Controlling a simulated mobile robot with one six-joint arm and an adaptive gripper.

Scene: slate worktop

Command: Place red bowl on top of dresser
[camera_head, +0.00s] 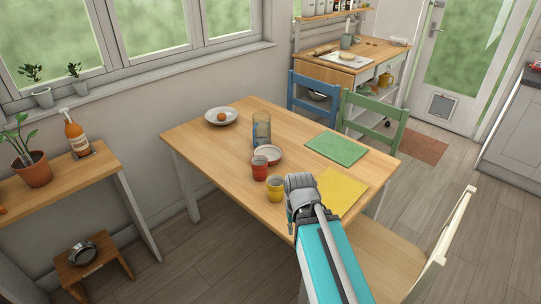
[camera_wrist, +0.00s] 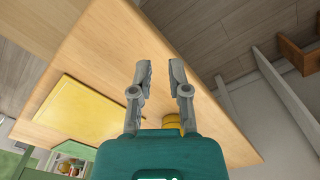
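A shallow bowl (camera_head: 268,154), pale inside with a reddish rim, sits on the wooden table (camera_head: 215,150) in the head view. A red cup (camera_head: 260,170) stands just in front of it and hides part of it. No bowl shows in the wrist view. A wooden-topped white unit (camera_head: 375,52), which may be the dresser, stands against the back wall. My gripper (camera_head: 299,184) is over the table's near edge, right of a yellow cup (camera_head: 275,189). In the wrist view my gripper's fingers (camera_wrist: 160,72) are apart with nothing between them.
A glass (camera_head: 261,128) stands behind the bowl. A plate (camera_head: 221,117) with a round brown item is at the table's far left. Green (camera_head: 337,149) and yellow (camera_head: 340,192) mats lie right. Blue (camera_head: 313,96) and green (camera_head: 372,122) chairs stand between table and back unit. The back unit holds a board and mug.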

